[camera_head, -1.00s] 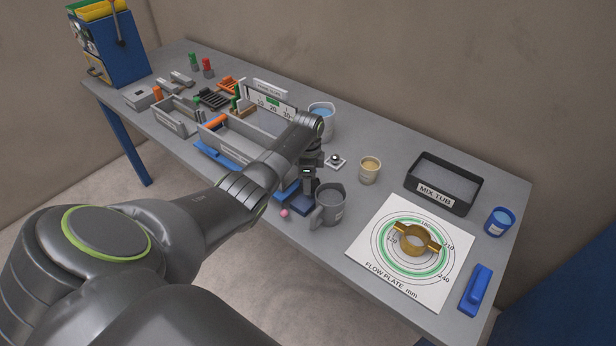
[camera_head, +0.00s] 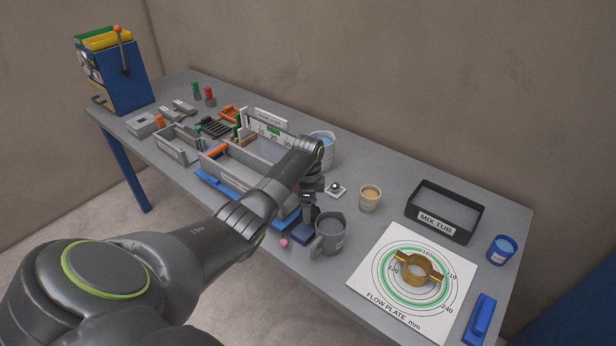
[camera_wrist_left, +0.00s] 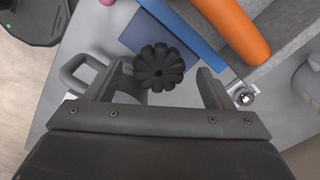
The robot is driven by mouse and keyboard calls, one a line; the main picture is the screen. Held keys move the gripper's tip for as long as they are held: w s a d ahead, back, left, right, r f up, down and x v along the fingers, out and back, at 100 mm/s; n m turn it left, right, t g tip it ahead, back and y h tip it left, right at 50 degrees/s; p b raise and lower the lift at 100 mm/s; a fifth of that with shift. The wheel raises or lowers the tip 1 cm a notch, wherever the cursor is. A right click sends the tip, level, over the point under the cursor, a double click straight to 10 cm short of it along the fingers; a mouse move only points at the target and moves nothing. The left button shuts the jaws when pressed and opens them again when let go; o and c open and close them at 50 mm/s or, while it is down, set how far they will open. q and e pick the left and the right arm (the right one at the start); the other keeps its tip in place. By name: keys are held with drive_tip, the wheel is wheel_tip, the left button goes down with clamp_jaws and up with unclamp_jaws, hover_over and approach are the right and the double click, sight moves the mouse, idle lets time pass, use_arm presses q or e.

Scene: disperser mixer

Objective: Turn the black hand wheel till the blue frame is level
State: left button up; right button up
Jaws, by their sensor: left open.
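The black hand wheel (camera_wrist_left: 158,66) has a lobed rim and shows in the left wrist view between my left gripper's fingers. My left gripper (camera_wrist_left: 162,78) is open, with a finger on each side of the wheel and visible gaps to it. Whether it is at the wheel's height I cannot tell. A blue bar (camera_wrist_left: 182,28), apparently part of the blue frame, runs diagonally beside the wheel. In the head view my left gripper (camera_head: 308,203) hangs over the bench's front edge area and hides the wheel. The frame's tilt is not clear. My right gripper is not in view.
A grey mug (camera_head: 329,234) stands close to my left gripper, with a pink ball (camera_head: 284,242) nearby. An orange cylinder (camera_wrist_left: 232,28) lies beside the blue bar. A scale plate (camera_head: 268,130) stands behind. The flow plate (camera_head: 372,290) and mix tub (camera_head: 447,217) are right.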

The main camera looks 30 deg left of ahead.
use_arm(q)
wheel_tip(320, 180, up, 16)
idle(0.3)
drive_tip(key=shift+f, duration=0.1)
drive_tip(key=shift+f, duration=0.1)
idle(0.4)
